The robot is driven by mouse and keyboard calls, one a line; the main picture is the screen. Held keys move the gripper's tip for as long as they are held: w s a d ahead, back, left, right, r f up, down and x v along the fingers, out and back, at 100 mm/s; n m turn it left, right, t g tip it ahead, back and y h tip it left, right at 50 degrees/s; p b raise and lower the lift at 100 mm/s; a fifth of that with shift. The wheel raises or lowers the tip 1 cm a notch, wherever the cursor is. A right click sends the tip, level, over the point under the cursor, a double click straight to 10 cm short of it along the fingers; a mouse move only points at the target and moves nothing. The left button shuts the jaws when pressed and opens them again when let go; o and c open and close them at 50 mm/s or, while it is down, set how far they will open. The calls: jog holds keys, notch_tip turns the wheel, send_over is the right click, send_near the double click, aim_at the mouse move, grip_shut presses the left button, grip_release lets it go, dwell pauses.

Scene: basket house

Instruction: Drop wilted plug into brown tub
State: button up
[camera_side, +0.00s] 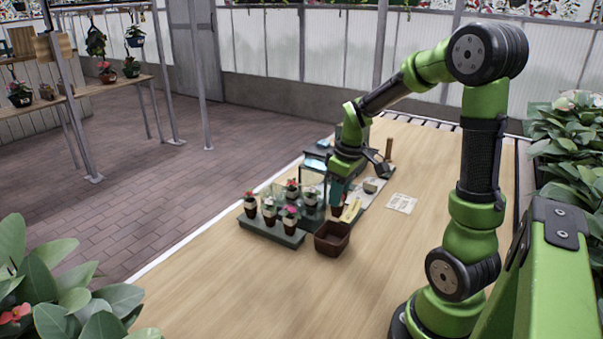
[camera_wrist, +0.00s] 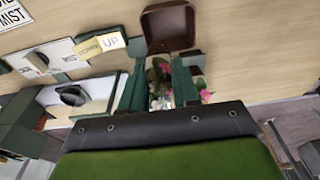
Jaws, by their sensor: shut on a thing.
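My gripper (camera_side: 339,190) points down and is shut on a potted plug (camera_side: 337,211) with a dark reddish-brown pot. In the wrist view the fingers (camera_wrist: 158,70) stand on either side of dark leaves with a little red; whether this plant is wilted is hard to tell. The square brown tub (camera_side: 332,242) stands on the table just below and in front of the held plug. In the wrist view the tub (camera_wrist: 168,28) lies beyond the fingertips, and its visible inside looks empty.
A dark tray (camera_side: 272,234) with several flowering plugs stands left of the tub. Equipment stands behind the gripper. The front of the table is clear.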

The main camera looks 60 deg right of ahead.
jog(key=shift+f, duration=0.4)
jog(key=o, duration=1.1)
jog(key=shift+r, duration=0.15)
jog(key=r, duration=0.5)
jog(key=s+r, duration=0.1)
jog(key=r, duration=0.5)
jog(key=s+r, duration=0.1)
jog(key=r, duration=0.4)
jog(key=shift+s+r, duration=0.25)
